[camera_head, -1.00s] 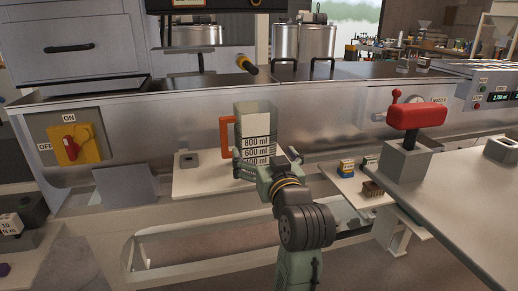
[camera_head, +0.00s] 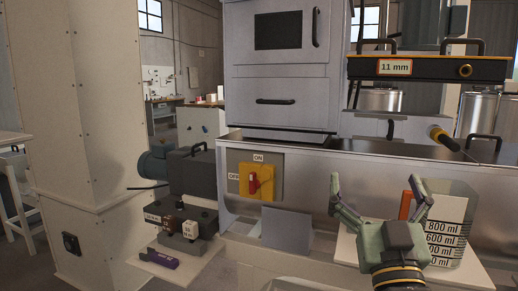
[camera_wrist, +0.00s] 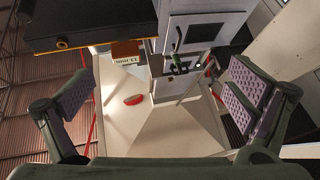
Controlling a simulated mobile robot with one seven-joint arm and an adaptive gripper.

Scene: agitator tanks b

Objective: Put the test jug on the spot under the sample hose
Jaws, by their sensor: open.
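The test jug (camera_head: 456,222) is a grey see-through vessel with an orange handle (camera_head: 405,205) and a white label marked 800, 600 and 400 ml. It appears to stand upright on a white board (camera_head: 346,250) at the right of the head view. My gripper (camera_head: 377,190) is open and empty, its fingers pointing up, left of and in front of the jug. It hides part of the handle and the jug's lower left. In the wrist view my gripper (camera_wrist: 158,95) has nothing between its pads. I cannot make out a sample hose or marked spot.
A yellow and black rod (camera_head: 444,139) sticks out at the tank edge above the jug. A yellow-red switch (camera_head: 257,182) and grey plate (camera_head: 287,228) are left of my gripper. Grey machinery (camera_head: 190,215) stands further left.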

